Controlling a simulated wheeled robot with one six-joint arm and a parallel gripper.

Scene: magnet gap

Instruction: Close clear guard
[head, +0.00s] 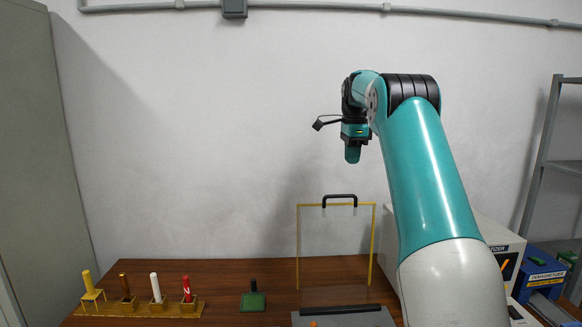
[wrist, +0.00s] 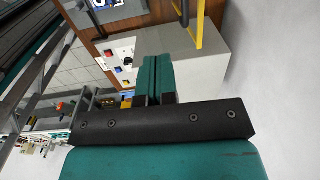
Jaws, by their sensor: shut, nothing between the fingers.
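The clear guard (head: 335,250) is a see-through panel in a yellow frame with a black handle (head: 340,197) on its top edge. It stands upright above a dark bar on a grey base (head: 345,318) at the table's front, so it is raised. My gripper (head: 352,160) is above the handle, apart from it, pointing down. Its teal fingers are together and empty, also in the wrist view (wrist: 155,80). A yellow bar and a black piece at the top of the wrist view look like part of the guard. The base's near part is cut off.
A wooden rack (head: 140,309) with several coloured rods stands at the left. A green block with a black knob (head: 253,299) sits between rack and guard. A white machine (head: 497,250) and a blue box (head: 543,275) are at the right, partly behind my arm.

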